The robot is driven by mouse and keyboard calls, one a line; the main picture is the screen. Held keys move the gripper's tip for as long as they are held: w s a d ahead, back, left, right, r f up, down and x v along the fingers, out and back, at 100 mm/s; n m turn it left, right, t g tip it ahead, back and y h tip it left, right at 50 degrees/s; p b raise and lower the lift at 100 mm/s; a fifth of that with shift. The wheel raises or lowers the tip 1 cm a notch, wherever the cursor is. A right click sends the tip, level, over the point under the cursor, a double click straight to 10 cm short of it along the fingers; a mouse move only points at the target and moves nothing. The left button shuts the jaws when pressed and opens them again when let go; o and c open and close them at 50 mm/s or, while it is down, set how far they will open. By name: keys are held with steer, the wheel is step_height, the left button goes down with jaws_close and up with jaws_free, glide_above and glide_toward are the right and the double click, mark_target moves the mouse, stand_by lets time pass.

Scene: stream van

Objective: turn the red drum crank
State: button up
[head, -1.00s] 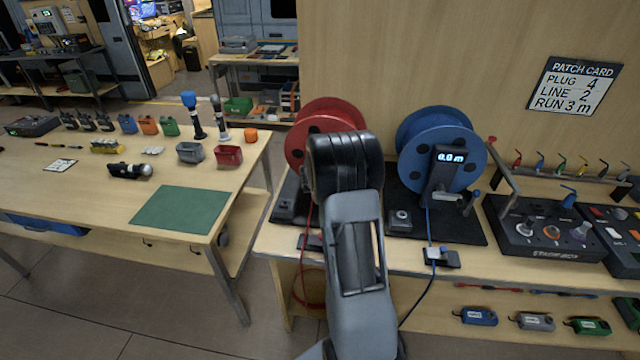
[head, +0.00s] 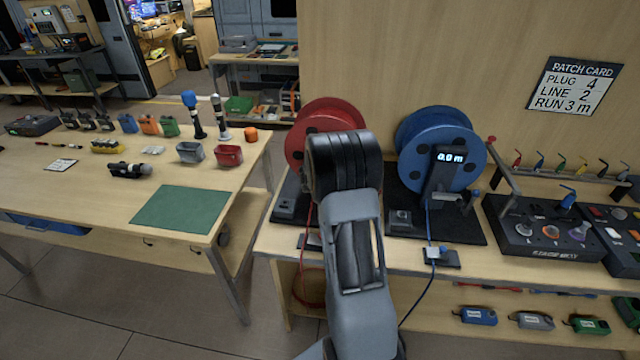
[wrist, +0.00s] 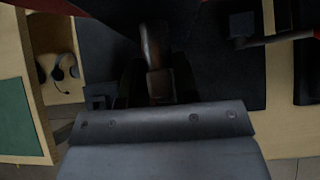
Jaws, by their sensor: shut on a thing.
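The red drum (head: 320,115) stands on the right bench in the head view, largely hidden behind my arm. My arm also hides its crank and my gripper in that view. In the wrist view my gripper (wrist: 157,88) is shut on the red drum crank (wrist: 154,48), whose brownish, worn-looking handle shows between the dark jaws. The crank's far end runs up under a dark shape at the top of the picture. The drum's readout is not visible.
A blue drum (head: 440,135) with a display reading 0.0 m stands close to the right of my arm. A patch card (head: 575,86) hangs on the wall. The left table (head: 80,185) holds several connectors and a green mat (head: 181,209).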

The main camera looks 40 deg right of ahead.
stand_by(0.6)
steer(key=o, duration=0.8)
steer(key=shift+c, duration=0.2)
steer(key=shift+r, duration=0.1)
steer(key=p+v, duration=0.3)
steer(key=v, duration=1)
steer(key=shift+s+a+r, duration=0.15)
steer(key=shift+a, duration=0.15)
